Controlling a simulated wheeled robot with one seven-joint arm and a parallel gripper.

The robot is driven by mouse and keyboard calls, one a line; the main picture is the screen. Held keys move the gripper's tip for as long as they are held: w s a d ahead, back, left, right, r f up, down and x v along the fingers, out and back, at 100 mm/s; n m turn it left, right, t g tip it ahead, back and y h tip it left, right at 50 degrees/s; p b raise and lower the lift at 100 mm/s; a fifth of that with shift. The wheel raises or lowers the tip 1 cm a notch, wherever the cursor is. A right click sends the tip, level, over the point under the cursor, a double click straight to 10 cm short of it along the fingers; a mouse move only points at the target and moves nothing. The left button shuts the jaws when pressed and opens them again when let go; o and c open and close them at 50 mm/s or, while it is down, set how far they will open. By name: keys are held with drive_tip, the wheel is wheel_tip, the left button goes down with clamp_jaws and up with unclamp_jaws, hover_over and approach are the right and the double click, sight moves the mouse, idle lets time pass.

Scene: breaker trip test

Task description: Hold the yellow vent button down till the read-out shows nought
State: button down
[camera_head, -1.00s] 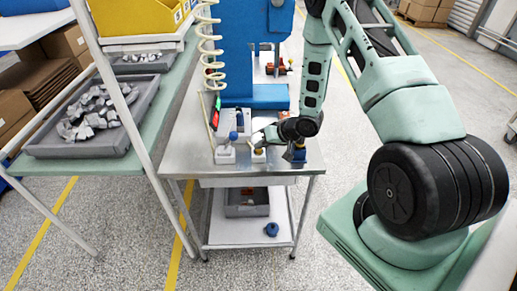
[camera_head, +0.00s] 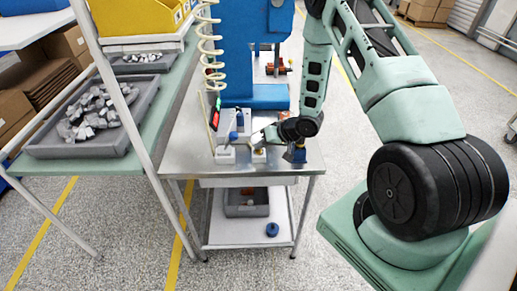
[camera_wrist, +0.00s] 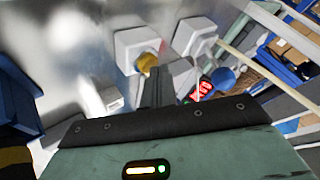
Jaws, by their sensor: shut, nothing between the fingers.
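The yellow vent button (camera_wrist: 146,62) sits on a white box (camera_wrist: 136,42) in the wrist view. In the head view this box (camera_head: 259,157) stands near the front of the metal bench. My gripper (camera_wrist: 160,70) is shut and empty. Its fingertips are right beside the button in the wrist view; I cannot tell whether they touch it or whether it is pressed. In the head view my gripper (camera_head: 256,138) reaches in from the right, just above the box. The read-out (camera_wrist: 201,89) shows red figures, too small and tilted to read. It also shows red in the head view (camera_head: 215,116).
A blue block (camera_head: 295,154) is right of the button. A blue press (camera_head: 250,60) stands behind. A tray of metal pieces (camera_head: 35,146) is on the left table.

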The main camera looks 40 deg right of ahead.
sight(262, 151)
drive_tip(key=shift+r, duration=0.1)
idle(0.6)
drive_tip(key=shift+r+p, duration=0.8)
wheel_tip(262, 151, up, 5)
drive_tip(key=p, duration=0.4)
idle(0.4)
